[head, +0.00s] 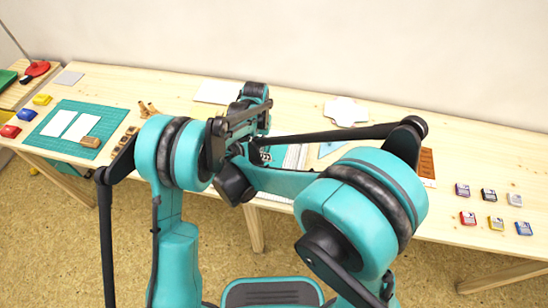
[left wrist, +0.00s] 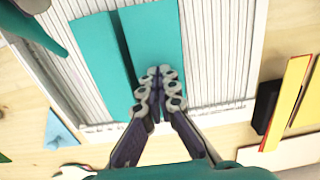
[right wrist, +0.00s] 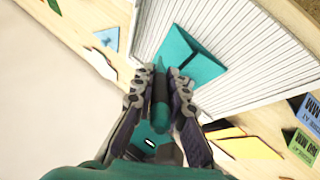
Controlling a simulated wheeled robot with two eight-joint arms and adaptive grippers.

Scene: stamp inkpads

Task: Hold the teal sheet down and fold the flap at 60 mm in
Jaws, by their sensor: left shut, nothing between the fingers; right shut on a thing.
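The teal sheet (left wrist: 155,40) lies on a white ribbed board (left wrist: 215,60). A dark lengthwise line separates a narrower teal strip (left wrist: 98,60) from the wider panel; I cannot tell how far it is raised. My left gripper (left wrist: 160,82) is shut and empty, its fingertips over the wide panel near one end. My right gripper (right wrist: 161,78) is shut on a teal rounded tool (right wrist: 160,95), beside the board's edge and near the sheet (right wrist: 188,52).
Yellow and dark pieces (left wrist: 292,95) lie beside the board. Green and blue labelled blocks (right wrist: 302,146) stand on the other side in the right wrist view. Several inkpads (head: 490,195) sit at the table's right; a green cutting mat (head: 58,148) lies at the left.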

